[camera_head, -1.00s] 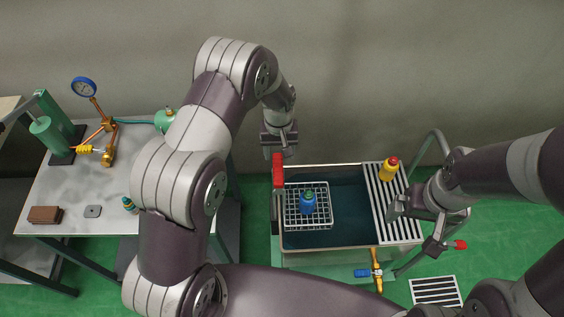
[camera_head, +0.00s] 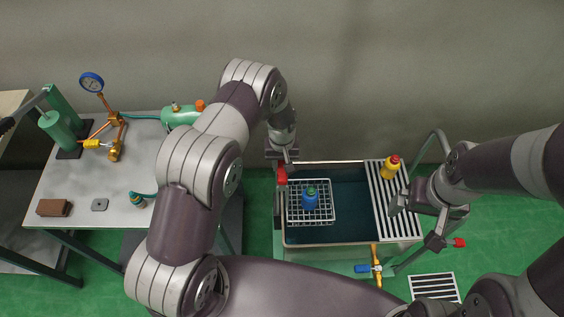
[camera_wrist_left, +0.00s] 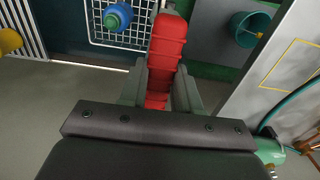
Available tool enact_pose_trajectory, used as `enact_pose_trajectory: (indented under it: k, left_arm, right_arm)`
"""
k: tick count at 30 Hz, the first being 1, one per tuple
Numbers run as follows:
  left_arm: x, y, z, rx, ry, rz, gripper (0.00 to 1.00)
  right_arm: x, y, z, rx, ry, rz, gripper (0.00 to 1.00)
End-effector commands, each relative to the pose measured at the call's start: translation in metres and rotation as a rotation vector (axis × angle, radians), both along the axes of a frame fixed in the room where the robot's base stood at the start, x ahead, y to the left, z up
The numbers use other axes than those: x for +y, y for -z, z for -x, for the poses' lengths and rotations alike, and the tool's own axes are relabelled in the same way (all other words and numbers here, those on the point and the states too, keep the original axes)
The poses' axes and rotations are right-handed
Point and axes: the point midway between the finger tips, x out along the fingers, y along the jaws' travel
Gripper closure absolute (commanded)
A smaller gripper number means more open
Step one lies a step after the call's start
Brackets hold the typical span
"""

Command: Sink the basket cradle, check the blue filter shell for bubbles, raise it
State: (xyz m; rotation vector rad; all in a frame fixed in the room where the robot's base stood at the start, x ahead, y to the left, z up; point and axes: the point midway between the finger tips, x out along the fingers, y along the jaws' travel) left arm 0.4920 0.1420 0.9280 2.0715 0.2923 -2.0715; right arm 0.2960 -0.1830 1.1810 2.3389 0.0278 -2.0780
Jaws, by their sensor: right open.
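The white wire basket cradle (camera_head: 328,218) is at the left side of the dark water tank (camera_head: 357,240). The blue filter shell (camera_head: 310,201), with a green top, stands in it; both also show in the left wrist view, the shell (camera_wrist_left: 117,17) at the top. I cannot tell the basket's depth in the water. A red handle (camera_head: 282,177) rises at the tank's left edge. My left gripper (camera_head: 282,157) is over it, and in the left wrist view its fingers flank the handle (camera_wrist_left: 166,55); whether they press it is unclear. My right gripper (camera_head: 415,222) is open and empty by the slatted drainboard.
A yellow bottle (camera_head: 389,168) with a red cap stands on the slatted drainboard (camera_head: 392,222). A brass tap (camera_head: 376,262) with a blue lever is at the tank's front. A bench (camera_head: 75,180) at left holds a gauge (camera_head: 91,82) and a green cylinder (camera_head: 180,117).

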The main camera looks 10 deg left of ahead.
Motion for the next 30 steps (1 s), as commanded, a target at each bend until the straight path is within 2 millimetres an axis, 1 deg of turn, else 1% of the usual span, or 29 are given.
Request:
enact_pose_trajectory:
  k: [5, 8, 11, 17, 27, 30]
  left_arm:
    - [0.0, 0.003, 0.0, 0.0, 0.0, 0.0, 1.0]
    - [0.0, 0.01, 0.0, 0.0, 0.0, 0.0, 1.0]
    - [0.0, 0.021, 0.0, 0.001, 0.0, 0.0, 1.0]
    - [0.0, 0.056, 0.0, 0.0, 0.0, 0.0, 1.0]
    - [0.0, 0.134, 0.001, 0.001, 0.0, -0.001, 1.0]
    - [0.0, 0.152, 0.0, 0.001, 0.0, 0.0, 1.0]
  right_arm:
    - [0.0, 0.003, 0.0, 0.0, 0.0, 0.0, 0.04]
    - [0.0, 0.01, 0.0, 0.0, 0.0, 0.0, 0.04]
    - [0.0, 0.02, 0.0, 0.0, 0.0, 0.0, 0.04]
    - [0.0, 0.052, 0.0, 0.0, 0.0, 0.0, 0.04]
    - [0.0, 0.121, 0.0, 0.0, 0.0, 0.0, 0.04]
    - [0.0, 0.137, 0.0, 0.0, 0.0, 0.0, 0.04]
